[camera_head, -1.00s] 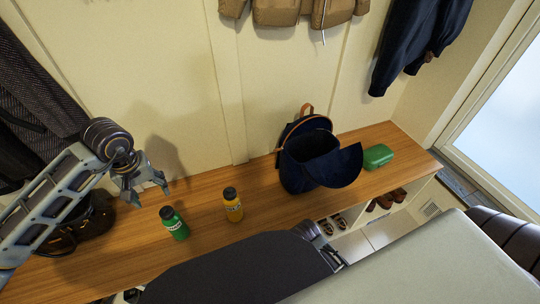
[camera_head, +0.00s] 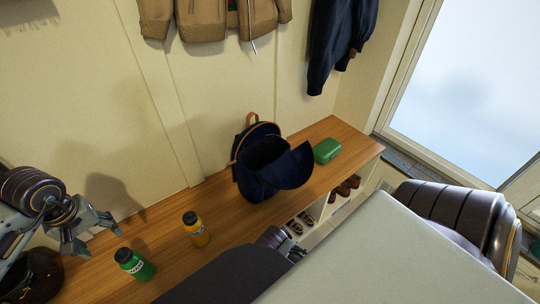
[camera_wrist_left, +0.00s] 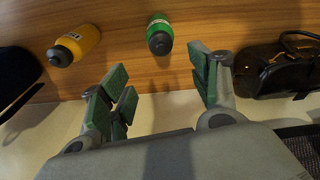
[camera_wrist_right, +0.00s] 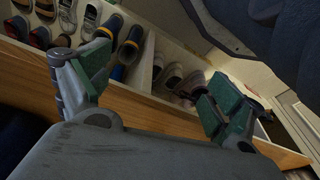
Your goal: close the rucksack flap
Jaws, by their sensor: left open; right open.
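The dark blue rucksack (camera_head: 257,187) stands on the wooden bench with its top open. Its flap (camera_head: 293,169) hangs out to the right, away from the dark opening. My left gripper (camera_head: 97,231) is open and empty above the bench's left part, well left of the rucksack; its spread fingers show in the left wrist view (camera_wrist_left: 160,88). My right gripper is open and empty in the right wrist view (camera_wrist_right: 150,88), near the bench edge and shoe cubbies. Its fingers are mostly hidden in the head view. Dark blue fabric fills that wrist view's upper right; I cannot tell which part.
A yellow bottle (camera_head: 196,229) and a green bottle (camera_head: 134,264) stand left of the rucksack. A green box (camera_head: 327,151) lies to its right. A black bag (camera_wrist_left: 280,68) sits at the bench's left end. Shoes (camera_wrist_right: 125,45) fill cubbies below. Jackets (camera_head: 340,45) hang above.

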